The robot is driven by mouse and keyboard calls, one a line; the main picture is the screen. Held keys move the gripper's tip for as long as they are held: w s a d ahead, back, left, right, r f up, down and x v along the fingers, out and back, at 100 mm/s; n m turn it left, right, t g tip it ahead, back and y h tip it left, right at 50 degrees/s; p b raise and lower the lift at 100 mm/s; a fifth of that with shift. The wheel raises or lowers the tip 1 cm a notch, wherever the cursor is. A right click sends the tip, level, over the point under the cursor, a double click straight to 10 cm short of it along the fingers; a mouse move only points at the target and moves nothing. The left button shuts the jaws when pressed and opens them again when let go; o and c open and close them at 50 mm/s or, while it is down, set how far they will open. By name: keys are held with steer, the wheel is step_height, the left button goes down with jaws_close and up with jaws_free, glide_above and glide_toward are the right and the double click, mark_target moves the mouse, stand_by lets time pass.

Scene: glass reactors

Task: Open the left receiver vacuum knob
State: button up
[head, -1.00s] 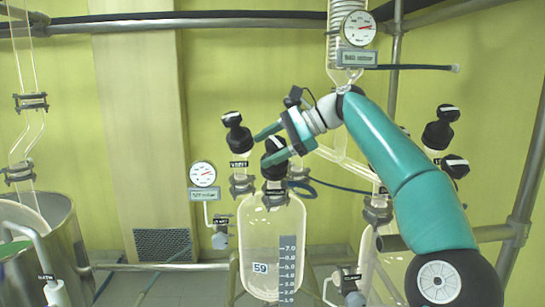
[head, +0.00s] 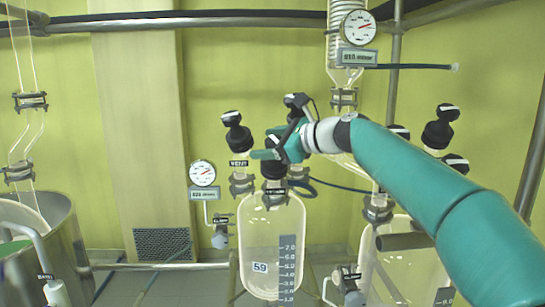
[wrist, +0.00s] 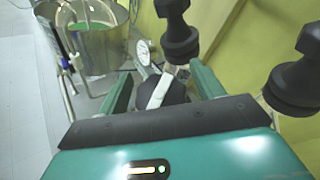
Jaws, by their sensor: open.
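The left receiver (head: 272,255) is a clear glass vessel with a number 59 label and a scale. A black knob (head: 273,168) stands on its top centre, partly hidden by my gripper (head: 263,144); its label is unreadable. A second black knob (head: 234,133), with a tag that seems to read VENT, stands to its left. My gripper is open, at the top centre knob. In the wrist view, a black knob with a white strip (wrist: 166,92) shows between the fingers of my gripper (wrist: 160,70). I cannot tell whether they touch it.
Two more black knobs (wrist: 178,35) (wrist: 300,75) stand close beyond and right of my gripper in the wrist view. A second glass vessel (head: 395,265) with black knobs (head: 438,127) is at right. A round gauge (head: 203,174) and steel vat (head: 65,235) are at left.

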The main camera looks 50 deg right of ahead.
steer(key=m+h, duration=0.3)
steer(key=m+t+h, duration=0.1)
steer(key=shift+d+r+m+h, duration=0.1)
steer(key=shift+d+m+h, duration=0.15)
steer(key=shift+m+h, duration=0.05)
steer(key=m+h, duration=0.4)
steer(key=shift+s+d+g, duration=0.1)
steer(key=shift+d+g, duration=0.15)
steer(key=shift+g, duration=0.15)
steer(key=shift+s+d+r+m+g+h, duration=0.15)
steer(key=shift+m+g+h, duration=0.3)
steer(key=shift+m+h, duration=0.6)
steer(key=shift+s+d+f+m+g+h, duration=0.1)
steer(key=shift+m+g+h, duration=0.35)
steer(key=shift+m+h, duration=0.55)
steer(key=shift+s+d+r+m+g+h, duration=0.1)
steer(key=shift+m+g+h, duration=0.8)
steer(key=shift+m, duration=0.5)
steer(key=shift+s+d+m+g+h, duration=0.1)
steer(key=shift+m+g+h, duration=0.55)
steer(key=shift+m+g, duration=0.6)
